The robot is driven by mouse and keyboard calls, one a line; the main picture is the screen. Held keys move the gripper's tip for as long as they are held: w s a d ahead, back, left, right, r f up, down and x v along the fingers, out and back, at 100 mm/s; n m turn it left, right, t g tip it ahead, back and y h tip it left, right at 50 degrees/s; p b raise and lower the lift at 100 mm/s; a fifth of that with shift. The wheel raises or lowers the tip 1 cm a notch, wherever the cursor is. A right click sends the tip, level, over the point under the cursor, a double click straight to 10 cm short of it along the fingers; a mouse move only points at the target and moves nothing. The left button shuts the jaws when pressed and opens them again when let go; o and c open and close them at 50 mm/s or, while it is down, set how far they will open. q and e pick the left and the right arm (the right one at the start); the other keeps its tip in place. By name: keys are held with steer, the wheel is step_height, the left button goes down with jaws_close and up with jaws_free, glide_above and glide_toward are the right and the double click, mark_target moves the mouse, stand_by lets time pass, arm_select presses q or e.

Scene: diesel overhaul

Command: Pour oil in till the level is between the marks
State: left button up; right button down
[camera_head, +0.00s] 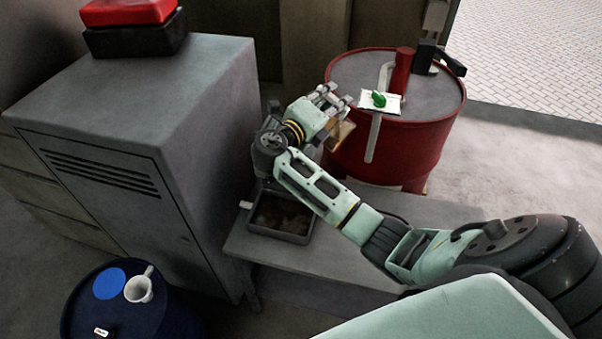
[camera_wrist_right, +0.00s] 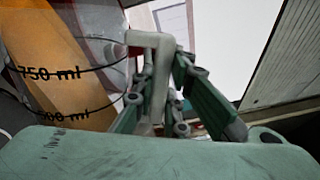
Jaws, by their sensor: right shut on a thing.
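My right gripper (camera_head: 328,98) is at the end of my outstretched arm, between the grey cabinet and the red drum. It is shut on the pale handle (camera_wrist_right: 150,70) of a clear measuring jug, best seen in the right wrist view. The jug (camera_wrist_right: 50,60) holds amber oil and has black lines, one labelled 750 ml and a lower one partly hidden. In the head view the amber jug (camera_head: 340,134) shows beside the gripper, partly covered by it. I cannot tell whether oil is flowing out. I cannot make out the level marks. My left gripper is not in view.
A dark tray (camera_head: 308,238) sits on a low grey bench (camera_head: 345,265). The red drum (camera_head: 440,135) carries a pump and a card with a green item (camera_head: 379,99). A blue drum (camera_head: 75,320) carries a white mug (camera_head: 139,289). A grey cabinet (camera_head: 200,110) stands left.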

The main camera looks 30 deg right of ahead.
steer(key=shift+r, duration=0.1)
steer(key=shift+w+a+r, duration=0.1)
steer(key=shift+w+r, duration=0.2)
stand_by(0.5)
steer(key=shift+w+a+r+n, duration=0.15)
steer(key=shift+w+n, duration=0.1)
steer(key=shift+n, duration=0.25)
steer(key=shift+w+r, duration=0.15)
steer(key=shift+r, duration=0.15)
steer(key=shift+w+f, duration=0.1)
stand_by(0.5)
